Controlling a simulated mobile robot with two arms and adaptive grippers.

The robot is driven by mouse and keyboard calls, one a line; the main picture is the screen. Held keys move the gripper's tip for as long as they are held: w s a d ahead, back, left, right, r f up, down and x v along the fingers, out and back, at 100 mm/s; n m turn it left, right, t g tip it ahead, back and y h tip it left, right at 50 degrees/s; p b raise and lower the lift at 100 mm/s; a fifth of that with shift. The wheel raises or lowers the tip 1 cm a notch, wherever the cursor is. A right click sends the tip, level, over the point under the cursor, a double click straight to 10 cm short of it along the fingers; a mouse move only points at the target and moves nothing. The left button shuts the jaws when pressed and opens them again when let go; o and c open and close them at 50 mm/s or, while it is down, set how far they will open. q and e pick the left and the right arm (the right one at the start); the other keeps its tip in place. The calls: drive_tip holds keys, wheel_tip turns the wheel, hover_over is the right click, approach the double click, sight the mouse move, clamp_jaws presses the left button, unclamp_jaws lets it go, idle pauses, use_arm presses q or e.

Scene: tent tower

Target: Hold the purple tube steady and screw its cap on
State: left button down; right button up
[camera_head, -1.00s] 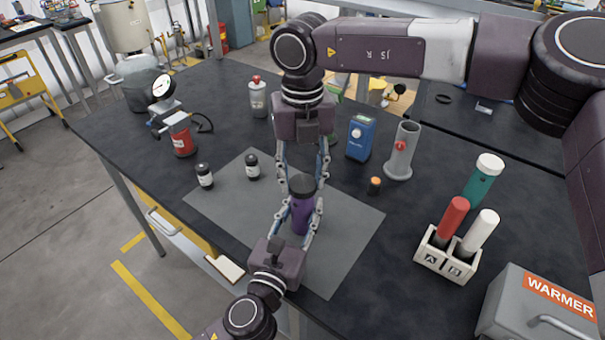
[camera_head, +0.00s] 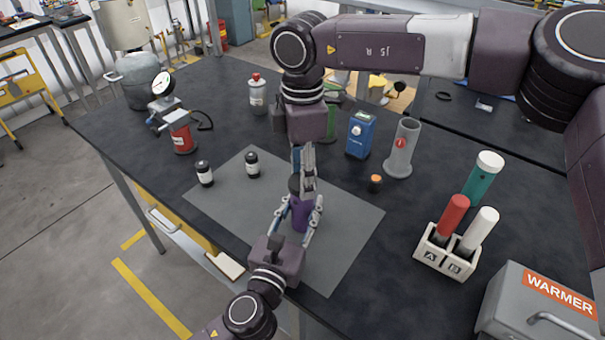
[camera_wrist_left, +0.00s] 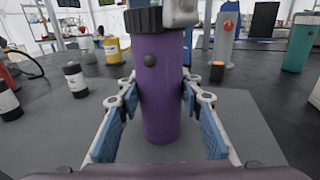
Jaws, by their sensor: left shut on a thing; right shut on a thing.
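The purple tube (camera_head: 301,217) stands upright on the grey mat (camera_head: 345,228). In the left wrist view the tube (camera_wrist_left: 162,95) fills the middle. My left gripper (camera_head: 302,222) is shut on the tube's body from the near side; its fingers (camera_wrist_left: 165,100) flank it. The black cap (camera_head: 294,186) sits at the top of the tube; its ribbed edge (camera_wrist_left: 142,20) shows in the left wrist view. My right gripper (camera_head: 303,182) comes from above and is shut on the cap. Its fingers partly hide the cap, so I cannot tell how tightly the cap is seated.
A small orange-topped vial (camera_head: 375,183), a grey cylinder (camera_head: 402,150) and a blue meter (camera_head: 361,136) stand to the right. A rack (camera_head: 446,256) with tubes and a warmer (camera_head: 545,308) are nearer right.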

drive_tip(key=m, duration=0.6)
drive_tip(key=shift+s+a+m, duration=0.2)
drive_tip(key=shift+s+m, duration=0.05)
drive_tip(key=shift+m, duration=0.85)
drive_tip(key=shift+w+d, duration=0.15)
drive_tip(key=shift+w, duration=0.05)
drive_tip(key=o, duration=0.8)
drive_tip(key=shift+r, duration=2.3)
